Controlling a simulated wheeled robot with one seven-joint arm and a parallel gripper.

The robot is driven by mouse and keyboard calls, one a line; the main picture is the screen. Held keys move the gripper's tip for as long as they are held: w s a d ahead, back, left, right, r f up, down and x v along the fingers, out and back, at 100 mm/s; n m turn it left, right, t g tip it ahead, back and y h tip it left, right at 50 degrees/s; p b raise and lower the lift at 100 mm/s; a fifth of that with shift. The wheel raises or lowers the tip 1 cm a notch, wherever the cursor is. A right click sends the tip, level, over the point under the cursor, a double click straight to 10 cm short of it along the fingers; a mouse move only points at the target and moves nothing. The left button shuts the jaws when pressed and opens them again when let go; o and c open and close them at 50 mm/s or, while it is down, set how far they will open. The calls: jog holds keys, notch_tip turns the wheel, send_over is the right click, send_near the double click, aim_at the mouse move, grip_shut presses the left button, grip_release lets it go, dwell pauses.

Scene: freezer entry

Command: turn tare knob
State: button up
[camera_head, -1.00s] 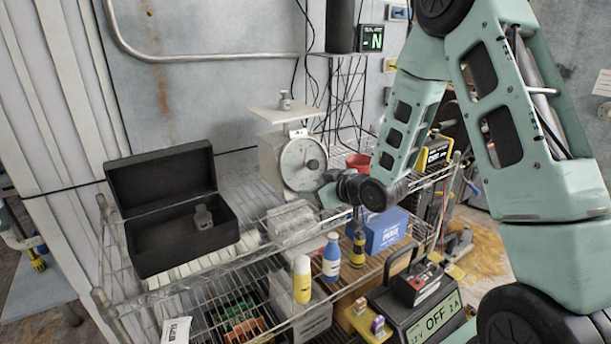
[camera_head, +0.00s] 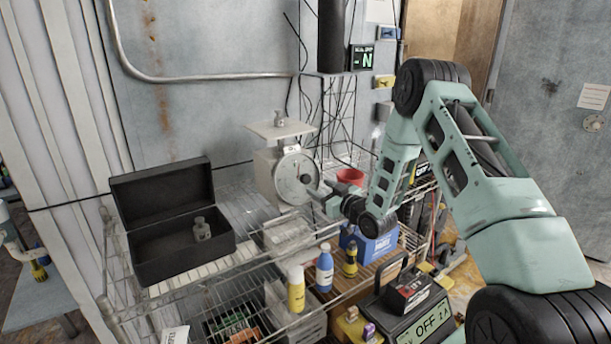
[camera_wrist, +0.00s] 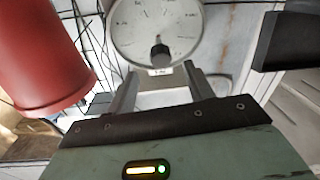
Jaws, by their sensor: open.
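The white scale (camera_head: 268,177) stands on the wire shelf, with a small metal weight (camera_head: 279,118) on its top pan (camera_head: 281,129). Its round dial (camera_head: 289,170) faces my arm. A dark tare knob (camera_head: 306,179) sticks out from the dial's front; it also shows in the wrist view (camera_wrist: 160,55). My gripper (camera_head: 318,194) is just in front of the dial, at its lower right in the head view. In the wrist view my gripper (camera_wrist: 160,72) is open and empty. Its fingers lie either side of the knob's line, and I see no contact with it.
A red cup (camera_head: 350,177) is close beside my gripper and looms at left in the wrist view (camera_wrist: 40,60). An open black case (camera_head: 160,260) with a weight (camera_head: 201,229) is at left. Bottles (camera_head: 325,270) and a blue box (camera_head: 372,246) stand in front.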

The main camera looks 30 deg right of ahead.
aim_at(308, 181)
jog(key=w, duration=0.2)
jog(key=w+p, duration=0.1)
jog(key=w, duration=0.2)
jog(key=w+a+p, duration=0.1)
jog(key=w, duration=0.2)
jog(key=c, duration=1)
